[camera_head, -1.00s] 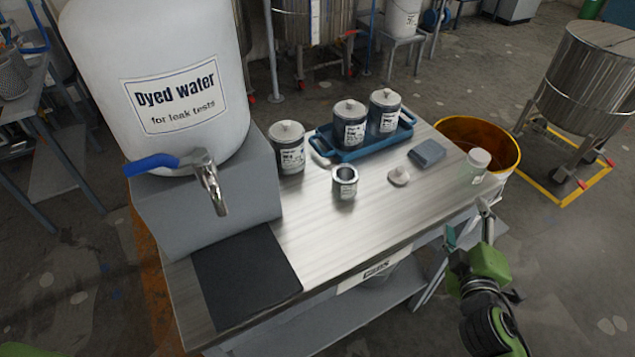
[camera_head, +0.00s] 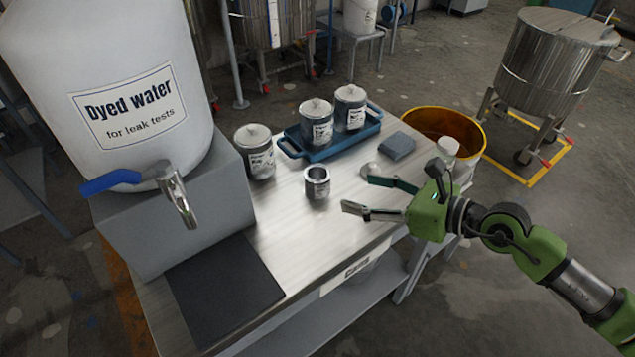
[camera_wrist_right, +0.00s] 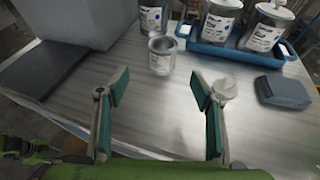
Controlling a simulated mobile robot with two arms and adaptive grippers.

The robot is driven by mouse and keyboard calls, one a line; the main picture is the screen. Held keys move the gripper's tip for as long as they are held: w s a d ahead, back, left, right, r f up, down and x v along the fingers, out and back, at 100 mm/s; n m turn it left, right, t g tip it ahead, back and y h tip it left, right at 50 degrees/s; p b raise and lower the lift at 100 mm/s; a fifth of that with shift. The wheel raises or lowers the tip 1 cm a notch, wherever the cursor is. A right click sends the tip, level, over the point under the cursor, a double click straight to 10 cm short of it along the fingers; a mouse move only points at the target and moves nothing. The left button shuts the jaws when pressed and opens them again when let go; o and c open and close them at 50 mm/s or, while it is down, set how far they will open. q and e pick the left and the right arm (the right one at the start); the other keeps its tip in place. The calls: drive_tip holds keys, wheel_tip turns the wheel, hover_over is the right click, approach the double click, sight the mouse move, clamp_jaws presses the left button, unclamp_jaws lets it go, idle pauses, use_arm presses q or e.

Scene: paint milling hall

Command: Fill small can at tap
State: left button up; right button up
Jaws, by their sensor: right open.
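The small can (camera_head: 317,183) is an open-topped metal can with a label, upright on the steel table. It also shows in the right wrist view (camera_wrist_right: 162,55), ahead of my fingers and between their lines. My right gripper (camera_head: 357,193) is open and empty over the table's right part, right of the can and apart from it. The tap (camera_head: 174,194) with a blue lever (camera_head: 112,181) sits on the white dyed water tank (camera_head: 105,75). Below the spout lies a dark mat (camera_head: 225,290). A small pale lid (camera_wrist_right: 224,89) lies near my right finger. My left gripper is out of view.
A larger lidded can (camera_head: 255,152) stands behind the small can. A blue tray (camera_head: 325,147) holds two more lidded cans. A blue-grey block (camera_head: 396,146) lies right of it. An orange-lined bucket (camera_head: 468,136) stands beyond the table's right edge. The table's front middle is clear.

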sight(328, 188)
drive_tip(key=shift+w+d+f+n+h, duration=0.15)
drive_tip(key=shift+d+f+n+h, duration=0.15)
drive_tip(key=shift+d+f, duration=0.15)
drive_tip(key=shift+w+a+f, duration=0.2)
drive_tip(key=p+x, duration=0.1)
drive_tip(key=x, duration=0.6)
drive_tip(key=shift+w+a+f, duration=0.1)
drive_tip(key=shift+a+f, duration=0.1)
drive_tip(key=shift+a, duration=0.1)
drive_tip(key=shift+p+x, duration=0.7)
drive_tip(key=shift+x, duration=2.05)
drive_tip(key=shift+c, duration=0.2)
drive_tip(key=c, duration=1.2)
